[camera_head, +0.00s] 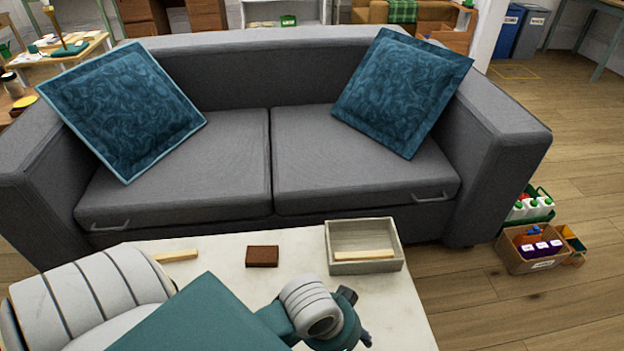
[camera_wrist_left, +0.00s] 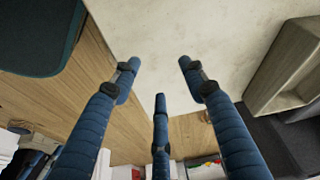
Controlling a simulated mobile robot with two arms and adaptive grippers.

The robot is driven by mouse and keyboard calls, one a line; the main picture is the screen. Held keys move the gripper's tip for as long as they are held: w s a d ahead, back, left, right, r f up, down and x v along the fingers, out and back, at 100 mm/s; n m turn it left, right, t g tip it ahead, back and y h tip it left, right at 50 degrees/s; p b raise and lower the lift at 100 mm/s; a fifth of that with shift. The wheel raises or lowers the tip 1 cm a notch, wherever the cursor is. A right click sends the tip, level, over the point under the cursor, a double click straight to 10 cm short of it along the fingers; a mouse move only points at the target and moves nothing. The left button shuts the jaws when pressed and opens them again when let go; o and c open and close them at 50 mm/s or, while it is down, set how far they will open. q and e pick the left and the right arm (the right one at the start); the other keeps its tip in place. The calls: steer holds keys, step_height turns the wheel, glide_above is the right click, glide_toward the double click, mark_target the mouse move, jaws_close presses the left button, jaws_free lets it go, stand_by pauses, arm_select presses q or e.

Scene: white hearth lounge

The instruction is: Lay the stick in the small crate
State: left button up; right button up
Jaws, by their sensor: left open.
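The small grey-wood crate (camera_head: 337,237) stands on the white table at its far right. A pale wooden stick (camera_head: 362,255) lies flat inside it, along the near wall. Another pale stick (camera_head: 176,256) lies on the table at the left, partly hidden by my arm. My right gripper is not in view.
A brown block (camera_head: 262,256) lies on the white table (camera_head: 300,243) between the loose stick and the crate. A grey sofa (camera_head: 180,165) with two blue cushions stands behind the table. Boxes of bottles (camera_head: 528,245) stand on the floor at right.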

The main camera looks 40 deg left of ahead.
arm_select(q)
steer(key=s+a, duration=0.2)
steer(key=s+a+n+y, duration=0.1)
steer(key=a, duration=0.1)
steer(key=s+a+n, duration=0.1)
steer(key=s+a, duration=0.1)
steer(key=shift+s+r+y, duration=0.3)
steer(key=shift+r+y, duration=0.1)
steer(key=shift+d, duration=0.1)
